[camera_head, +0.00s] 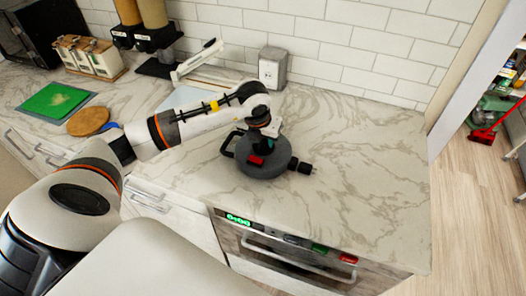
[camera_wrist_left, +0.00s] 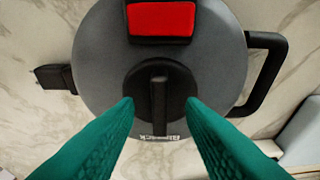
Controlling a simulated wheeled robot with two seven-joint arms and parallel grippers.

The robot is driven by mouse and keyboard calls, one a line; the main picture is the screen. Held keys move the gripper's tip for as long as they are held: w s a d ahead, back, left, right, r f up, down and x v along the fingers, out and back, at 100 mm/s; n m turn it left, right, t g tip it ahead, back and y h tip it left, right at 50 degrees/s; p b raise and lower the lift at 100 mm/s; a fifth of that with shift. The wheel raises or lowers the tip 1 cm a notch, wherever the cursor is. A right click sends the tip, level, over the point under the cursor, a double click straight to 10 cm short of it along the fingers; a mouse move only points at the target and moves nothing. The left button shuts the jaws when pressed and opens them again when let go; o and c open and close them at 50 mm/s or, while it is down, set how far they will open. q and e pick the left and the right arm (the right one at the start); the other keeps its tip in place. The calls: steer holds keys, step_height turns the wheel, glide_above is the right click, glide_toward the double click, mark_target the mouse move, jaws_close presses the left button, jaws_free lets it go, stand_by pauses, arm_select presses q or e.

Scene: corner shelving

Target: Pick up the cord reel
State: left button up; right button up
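The cord reel (camera_head: 278,160) is a dark grey round drum lying flat on the marble counter, with a red switch, a black side handle and a black plug at its right. In the left wrist view the reel (camera_wrist_left: 98,60) fills the middle, with an upright black grip bar (camera_wrist_left: 158,92) at its hub. My left gripper (camera_wrist_left: 160,106) is open above the hub, its two green fingers on either side of the bar with gaps showing. In the head view this gripper (camera_head: 265,138) hangs over the reel, its fingertips partly hidden. My right gripper is not in view.
A grey box (camera_head: 272,68) stands by the tiled wall behind the reel. A green board (camera_head: 55,101), a round wooden board (camera_head: 88,121) and a jar rack (camera_head: 90,57) are at the left. The counter right of the reel is clear up to its edge.

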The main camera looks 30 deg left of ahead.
arm_select(q)
jaws_close()
stand_by(1.2)
steer(key=shift+w+r, duration=0.2)
